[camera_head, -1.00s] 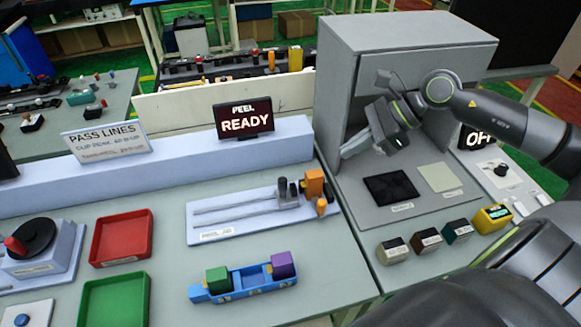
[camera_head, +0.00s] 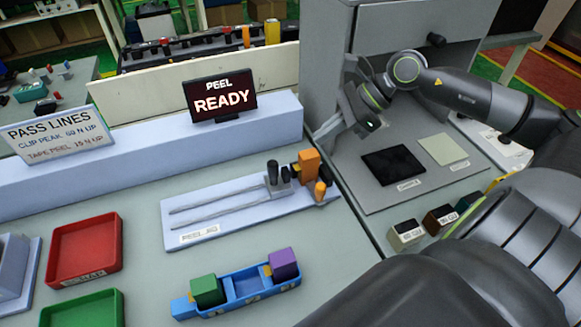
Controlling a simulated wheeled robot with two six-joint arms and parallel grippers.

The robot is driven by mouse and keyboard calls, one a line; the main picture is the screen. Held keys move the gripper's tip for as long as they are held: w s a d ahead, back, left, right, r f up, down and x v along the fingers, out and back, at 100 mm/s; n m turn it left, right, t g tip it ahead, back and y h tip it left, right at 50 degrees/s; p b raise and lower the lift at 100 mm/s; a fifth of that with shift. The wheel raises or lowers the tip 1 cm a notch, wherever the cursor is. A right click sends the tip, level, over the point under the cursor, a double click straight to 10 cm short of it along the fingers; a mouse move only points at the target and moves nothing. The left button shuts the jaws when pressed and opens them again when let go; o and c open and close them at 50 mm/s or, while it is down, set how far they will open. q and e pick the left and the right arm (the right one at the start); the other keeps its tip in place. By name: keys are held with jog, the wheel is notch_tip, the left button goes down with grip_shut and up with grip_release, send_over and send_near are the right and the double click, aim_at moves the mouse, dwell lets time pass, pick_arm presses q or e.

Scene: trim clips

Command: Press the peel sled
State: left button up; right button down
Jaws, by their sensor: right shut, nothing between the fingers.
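The peel jig (camera_head: 228,221) is a pale plate with two long rails on the bench. The peel sled (camera_head: 279,182), a small grey block with dark upright posts, stands at the right end of the rails. An orange block (camera_head: 309,165) and a smaller orange knob (camera_head: 320,190) are just right of it. My right gripper (camera_head: 322,140) is shut and empty, above and to the right of the sled and apart from it, near the grey cabinet's left wall. My left gripper is not in view.
A display (camera_head: 221,96) reads "PEEL READY" behind the jig. A blue carrier (camera_head: 245,288) with green and purple blocks lies in front. A red scrap tray (camera_head: 85,250) is at left. Several small labelled blocks (camera_head: 404,235) stand at right. Bench between tray and jig is clear.

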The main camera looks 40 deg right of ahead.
jog(key=shift+s+f, duration=0.1)
jog(key=shift+f, duration=0.05)
jog(key=shift+a+f, duration=0.1)
dwell(0.3)
jog(key=p+x, duration=0.1)
jog(key=x, duration=0.8)
jog(key=shift+w+a+f, duration=0.15)
jog(key=shift+w+f, duration=0.05)
jog(key=shift+f, duration=0.1)
dwell(0.5)
